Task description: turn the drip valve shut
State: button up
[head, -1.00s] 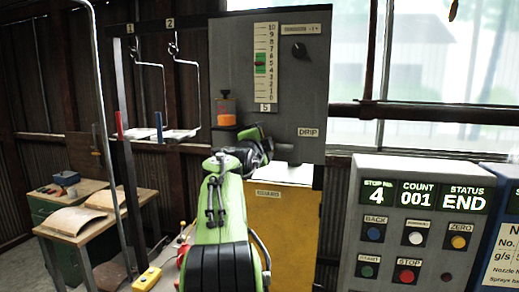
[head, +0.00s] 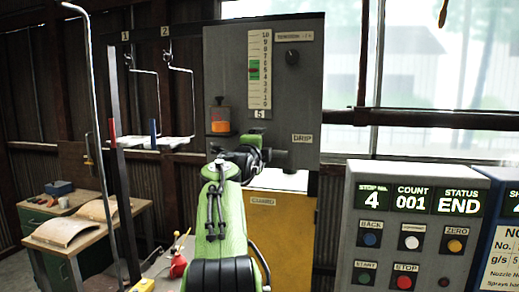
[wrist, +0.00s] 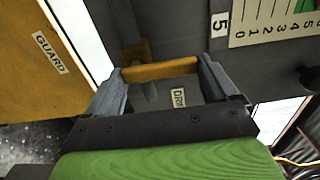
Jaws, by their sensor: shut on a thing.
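The drip valve's orange handle (wrist: 160,72) lies crosswise between the two grey fingers of my gripper (wrist: 164,76) in the wrist view. The fingers are shut on its ends. A grey stem (wrist: 150,92) shows beside the handle, and the DRIP label (wrist: 180,97) is on the panel behind. In the head view my gripper (head: 268,156) is at the lower part of the grey panel (head: 228,70), below and left of the DRIP label (head: 302,138). My arm hides the handle there.
A yellow guard (head: 290,225) stands below the panel. An orange container (head: 221,121) sits left of my gripper. A control box (head: 345,215) reading END is at right. Hangers with trays (head: 177,143) and a workbench (head: 75,235) are at left.

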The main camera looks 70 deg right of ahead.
jog(key=o, duration=1.3)
jog(key=a+b, duration=0.1)
jog(key=a, duration=0.4)
jog(key=s+a+b, duration=0.1)
jog(key=a+b, duration=0.1)
jog(key=a, duration=0.3)
jog(key=s+a+b, duration=0.1)
jog(key=a+b, duration=0.1)
jog(key=a, duration=0.3)
jog(key=shift+s+a, duration=0.2)
jog(key=shift+a, duration=0.05)
